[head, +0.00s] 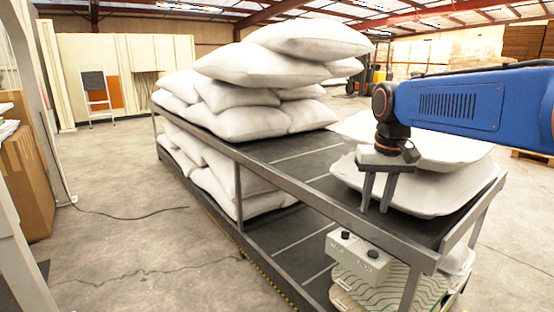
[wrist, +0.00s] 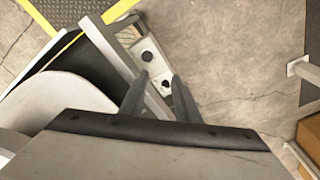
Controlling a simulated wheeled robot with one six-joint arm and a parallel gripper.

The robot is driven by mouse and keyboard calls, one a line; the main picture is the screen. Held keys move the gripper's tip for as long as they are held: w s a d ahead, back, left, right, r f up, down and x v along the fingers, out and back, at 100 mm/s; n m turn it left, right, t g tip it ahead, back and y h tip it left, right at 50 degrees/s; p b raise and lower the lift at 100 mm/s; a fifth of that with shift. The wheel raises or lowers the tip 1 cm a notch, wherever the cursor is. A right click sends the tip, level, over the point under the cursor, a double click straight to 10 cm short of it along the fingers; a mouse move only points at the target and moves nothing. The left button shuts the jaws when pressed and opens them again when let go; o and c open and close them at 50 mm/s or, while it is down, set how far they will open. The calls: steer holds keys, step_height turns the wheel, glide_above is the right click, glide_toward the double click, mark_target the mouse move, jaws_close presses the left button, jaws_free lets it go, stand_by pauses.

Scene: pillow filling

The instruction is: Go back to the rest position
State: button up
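My gripper (head: 376,192) hangs from the blue arm at the right of the head view. Its two fingers point down and stand apart with nothing between them. It is in front of the flat white pillows (head: 412,186) stacked on the near end of the rack, close to the rack's top rail (head: 290,183). The fingers also show in the wrist view (wrist: 160,97), apart and empty, above a rail and a control box.
Filled white pillows (head: 262,85) are piled on the rack's far end. A grey control box with black buttons (head: 357,257) sits below the top rail. A cardboard box (head: 27,170) stands at the left. The floor left of the rack is open, with a cable (head: 130,214) on it.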

steer(key=s+d+f+t, duration=0.1)
steer(key=s+f, duration=0.6)
steer(key=s, duration=0.4)
steer(key=s+d+f+t, duration=0.2)
steer(key=s+f, duration=0.5)
steer(key=s, duration=0.4)
steer(key=shift+s+d+n, duration=0.15)
steer(key=shift+s+n, duration=0.1)
steer(key=shift+n, duration=0.05)
